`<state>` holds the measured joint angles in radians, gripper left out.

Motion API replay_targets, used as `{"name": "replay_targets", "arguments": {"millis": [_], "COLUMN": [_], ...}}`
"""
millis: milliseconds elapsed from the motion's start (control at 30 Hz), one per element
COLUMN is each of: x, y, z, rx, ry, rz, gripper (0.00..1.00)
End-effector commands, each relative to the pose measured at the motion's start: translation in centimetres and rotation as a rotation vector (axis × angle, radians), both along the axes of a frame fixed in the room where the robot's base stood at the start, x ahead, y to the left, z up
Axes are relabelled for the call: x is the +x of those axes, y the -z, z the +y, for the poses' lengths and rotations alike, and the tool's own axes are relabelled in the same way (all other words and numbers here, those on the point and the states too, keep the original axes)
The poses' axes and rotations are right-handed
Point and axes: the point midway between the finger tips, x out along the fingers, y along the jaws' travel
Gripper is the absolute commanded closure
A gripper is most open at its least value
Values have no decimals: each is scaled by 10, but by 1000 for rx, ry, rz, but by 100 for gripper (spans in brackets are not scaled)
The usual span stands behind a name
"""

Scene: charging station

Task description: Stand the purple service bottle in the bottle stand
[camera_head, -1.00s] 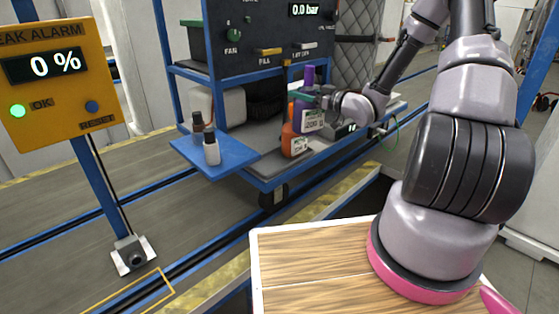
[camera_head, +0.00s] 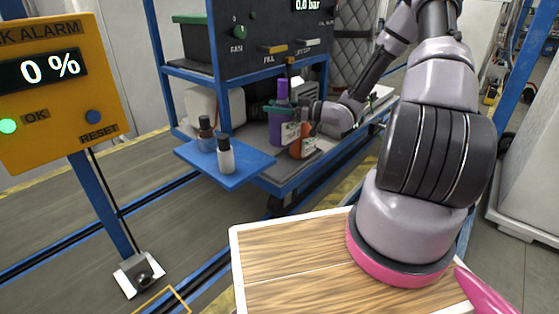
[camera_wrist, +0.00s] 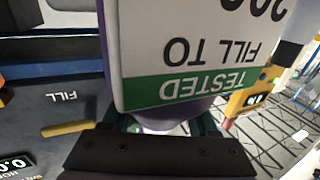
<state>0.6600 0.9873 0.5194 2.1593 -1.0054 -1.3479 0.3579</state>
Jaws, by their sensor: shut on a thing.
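The purple service bottle (camera_head: 276,132) is upright, with a white and green label, on the lower part of the blue cart in the head view. My gripper (camera_head: 282,106) is shut around its upper part with teal fingers. I cannot tell whether the bottle's base touches the surface below. In the wrist view, the bottle's label (camera_wrist: 195,55) fills the upper middle, reading upside down, and the purple body (camera_wrist: 165,122) shows by the teal fingers (camera_wrist: 165,128). I cannot make out the bottle stand.
An orange bottle (camera_head: 302,143) stands just right of the purple one, close to my gripper. A control panel (camera_head: 262,35) rises behind. A wooden top (camera_head: 290,280) lies in front.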

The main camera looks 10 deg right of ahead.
Motion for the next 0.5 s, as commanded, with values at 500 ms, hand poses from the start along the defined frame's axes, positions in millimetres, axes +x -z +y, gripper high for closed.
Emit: {"name": "replay_targets", "arguments": {"millis": [500], "x": [0], "y": [72], "z": [1], "rx": [0], "ry": [0], "rz": [-2], "gripper": [100]}}
